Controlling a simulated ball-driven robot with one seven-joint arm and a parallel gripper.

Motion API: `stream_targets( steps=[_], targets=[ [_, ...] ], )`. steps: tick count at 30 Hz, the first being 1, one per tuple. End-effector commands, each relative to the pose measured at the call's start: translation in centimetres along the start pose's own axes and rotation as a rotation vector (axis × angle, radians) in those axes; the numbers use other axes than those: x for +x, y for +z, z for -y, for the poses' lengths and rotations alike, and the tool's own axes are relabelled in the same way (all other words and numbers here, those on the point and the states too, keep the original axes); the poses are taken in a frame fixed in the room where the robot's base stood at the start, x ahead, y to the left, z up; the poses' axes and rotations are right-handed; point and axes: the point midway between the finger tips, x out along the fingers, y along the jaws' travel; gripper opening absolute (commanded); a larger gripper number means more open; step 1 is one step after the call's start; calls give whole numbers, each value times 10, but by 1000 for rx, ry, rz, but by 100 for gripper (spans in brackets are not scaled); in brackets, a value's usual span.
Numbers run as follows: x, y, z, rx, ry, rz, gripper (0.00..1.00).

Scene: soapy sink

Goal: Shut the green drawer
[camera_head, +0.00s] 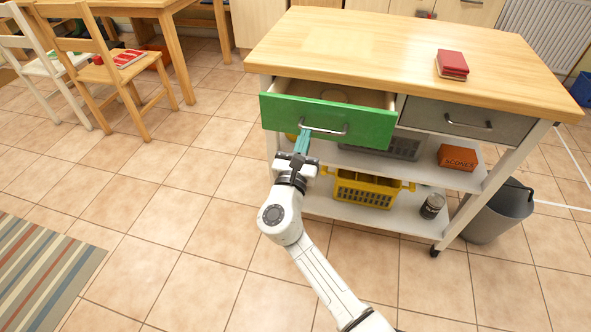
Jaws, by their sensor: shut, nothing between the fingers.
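The green drawer (362,125) stands partly pulled out at the upper left of a wheeled kitchen island with a wooden top. Its metal bar handle (324,128) runs across the green front. Part of the drawer's inside shows behind the front, with a round shape on its floor. My gripper (305,134) is shut and empty. Its teal fingers point at the drawer front and overlap the left end of the handle in the picture. I cannot tell whether they touch it.
A grey drawer (468,120) sits shut to the right. Red books (452,64) lie on the wooden top (390,45). Shelves below hold a yellow basket (365,190), an orange box (457,158) and a jar (432,206). A grey bucket (497,212) stands right.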

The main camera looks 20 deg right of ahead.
Motion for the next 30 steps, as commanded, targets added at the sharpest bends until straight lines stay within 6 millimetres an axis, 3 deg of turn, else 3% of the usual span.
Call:
stream_targets(
  steps=[6,15,21,30],
  targets=[
    [56,-17,1,1,-4,2,0],
    [106,-25,0,0,-1,0,0],
    [120,-25,0,0,0,0,0],
    [125,-23,0,2,2,-1,0]
  ],
)
